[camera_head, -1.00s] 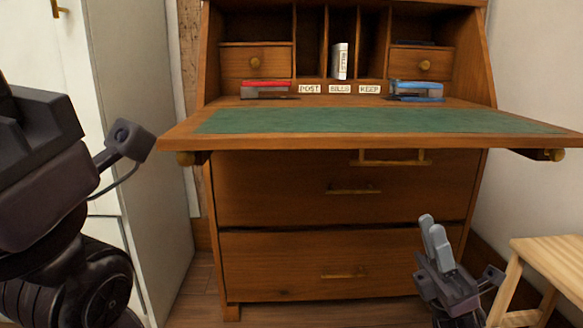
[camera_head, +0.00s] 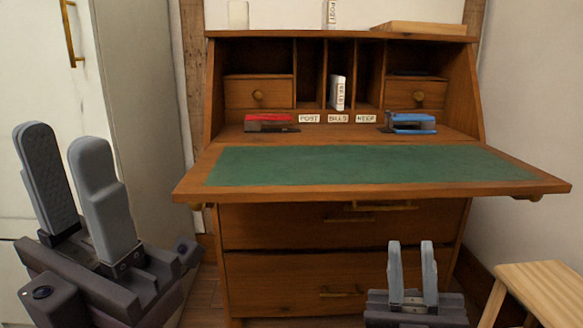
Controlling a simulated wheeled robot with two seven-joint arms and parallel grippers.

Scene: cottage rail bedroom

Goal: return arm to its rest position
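My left gripper (camera_head: 75,190) is upright at the lower left, in front of the white cabinet. Its two grey fingers stand apart with nothing between them. My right gripper (camera_head: 411,270) is at the lower right, below the desk's fold-down leaf and in front of its drawers. Its two fingers point up with a gap between them, and it is empty. Both grippers are clear of the desk's writing surface (camera_head: 360,168).
The wooden desk (camera_head: 280,235) stands ahead with its leaf lowered. A red stapler (camera_head: 268,122), a blue stapler (camera_head: 412,123) and a white packet (camera_head: 338,93) sit inside it. A wooden stool (camera_head: 545,285) is at the right, a white cabinet (camera_head: 140,100) at the left.

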